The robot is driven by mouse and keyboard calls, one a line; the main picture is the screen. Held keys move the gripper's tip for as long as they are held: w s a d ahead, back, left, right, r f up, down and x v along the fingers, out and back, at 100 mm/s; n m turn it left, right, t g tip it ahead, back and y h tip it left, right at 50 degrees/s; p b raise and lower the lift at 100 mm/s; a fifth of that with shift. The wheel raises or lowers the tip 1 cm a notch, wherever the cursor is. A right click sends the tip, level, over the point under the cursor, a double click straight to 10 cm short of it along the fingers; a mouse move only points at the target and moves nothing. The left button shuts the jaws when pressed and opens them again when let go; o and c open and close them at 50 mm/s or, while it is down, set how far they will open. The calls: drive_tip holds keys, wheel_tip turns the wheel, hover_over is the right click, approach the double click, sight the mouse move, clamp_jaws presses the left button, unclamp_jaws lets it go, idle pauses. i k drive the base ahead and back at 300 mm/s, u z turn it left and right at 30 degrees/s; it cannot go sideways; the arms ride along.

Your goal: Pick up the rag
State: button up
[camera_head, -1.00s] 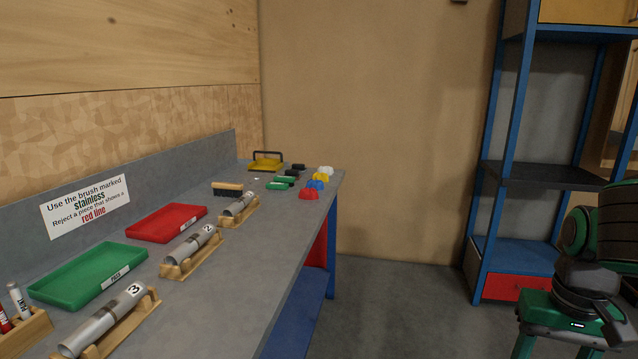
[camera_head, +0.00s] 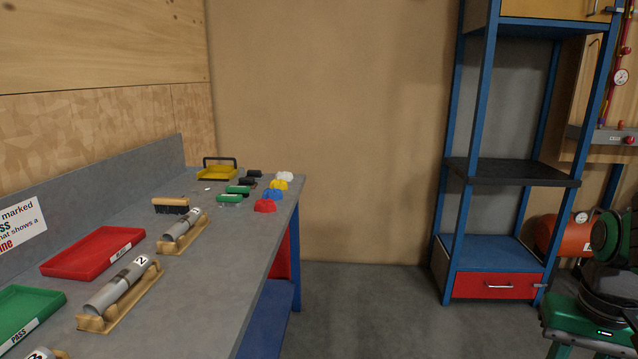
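My gripper is not in view. No thing shows plainly as a rag. On the far end of the grey workbench (camera_head: 215,285) sit several small rounded lumps: red (camera_head: 265,206), blue (camera_head: 273,194), yellow (camera_head: 280,185) and white (camera_head: 285,176). I cannot tell whether any of them is cloth.
Two green-handled brushes (camera_head: 230,199), a wooden brush (camera_head: 171,206) and a yellow handled tray (camera_head: 218,173) lie nearby. Nearer are a red tray (camera_head: 93,253), a green tray (camera_head: 25,310) and metal tubes on wooden cradles (camera_head: 118,285). Blue shelving (camera_head: 490,250) stands right; floor between is clear.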

sight(282, 185)
drive_tip(key=z, duration=0.5)
drive_tip(key=i, duration=1.15)
drive_tip(key=z, duration=0.35)
drive_tip(key=i, duration=1.15)
drive_tip(key=u, duration=0.95)
drive_tip(key=i, duration=1.1)
drive_tip(key=u, duration=0.8)
